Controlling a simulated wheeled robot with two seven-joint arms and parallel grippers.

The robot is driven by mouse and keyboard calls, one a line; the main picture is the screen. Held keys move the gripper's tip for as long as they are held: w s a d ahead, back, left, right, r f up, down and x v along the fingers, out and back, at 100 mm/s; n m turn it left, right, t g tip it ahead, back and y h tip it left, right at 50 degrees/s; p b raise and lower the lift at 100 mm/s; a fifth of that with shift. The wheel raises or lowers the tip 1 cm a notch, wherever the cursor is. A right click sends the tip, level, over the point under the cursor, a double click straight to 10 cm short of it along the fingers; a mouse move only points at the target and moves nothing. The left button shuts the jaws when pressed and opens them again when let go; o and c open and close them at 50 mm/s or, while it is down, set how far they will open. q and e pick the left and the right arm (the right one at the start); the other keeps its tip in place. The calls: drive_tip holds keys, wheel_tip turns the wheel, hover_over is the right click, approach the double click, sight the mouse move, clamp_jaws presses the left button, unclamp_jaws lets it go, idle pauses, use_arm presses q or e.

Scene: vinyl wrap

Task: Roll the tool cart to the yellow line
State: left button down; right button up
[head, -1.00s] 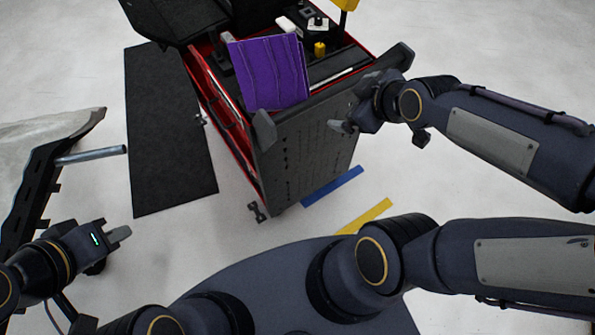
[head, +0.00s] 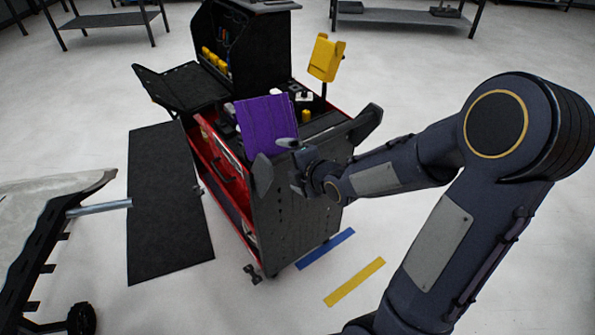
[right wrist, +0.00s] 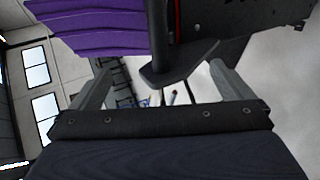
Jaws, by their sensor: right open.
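The tool cart (head: 300,205) is red and dark grey, with a dark perforated end panel facing me. Dark brackets stick out at its near top corners, a left one (head: 261,174) and a right one (head: 367,122). The yellow line (head: 355,282) lies on the floor in front of the cart, nearer to me than the blue line (head: 325,249). My right gripper (head: 298,163) is at the panel's top edge between the brackets. In the right wrist view its fingers (right wrist: 160,72) are open, with a dark cart bracket (right wrist: 180,62) just beyond them; contact is unclear. My left gripper is out of view.
A purple sheet (head: 266,124) and a yellow tool (head: 326,57) are on the cart. A frame with a pale panel (head: 55,200) stands at far left. Tables (head: 105,20) stand behind. The floor around the lines is clear.

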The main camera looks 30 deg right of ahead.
sight(279, 163)
drive_tip(key=b+x, duration=0.3)
drive_tip(key=x, duration=0.3)
drive_tip(key=shift+w+a+f, duration=0.1)
drive_tip(key=shift+f, duration=0.15)
drive_tip(key=shift+b+x, duration=0.4)
drive_tip(key=shift+x, duration=0.35)
drive_tip(key=shift+w+r, duration=0.15)
drive_tip(key=shift+c, duration=0.3)
clamp_jaws()
